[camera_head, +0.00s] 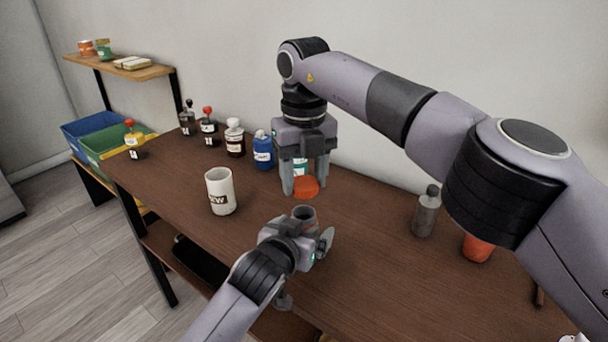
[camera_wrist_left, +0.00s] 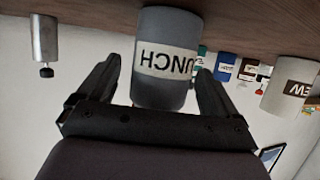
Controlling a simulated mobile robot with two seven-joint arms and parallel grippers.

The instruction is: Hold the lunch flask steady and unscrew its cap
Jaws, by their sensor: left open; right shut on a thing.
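The grey lunch flask (camera_head: 303,214) stands on the brown table with its top open. In the left wrist view, which is upside down, its label reads LUNCH on the flask (camera_wrist_left: 165,60). My left gripper (camera_head: 303,232) is low at the flask, with its open fingers on either side of it; they show in the left wrist view (camera_wrist_left: 158,75). My right gripper (camera_head: 305,184) points down above and behind the flask. It is shut on the orange cap (camera_head: 305,188), which appears apart from the flask's rim.
A white mug (camera_head: 221,192) stands left of the flask. A blue bottle (camera_head: 263,153) and several other bottles line the back. A grey bottle (camera_head: 426,213) and an orange cup (camera_head: 478,247) stand to the right, near my right arm. Bare table (camera_head: 360,260) lies right of the flask.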

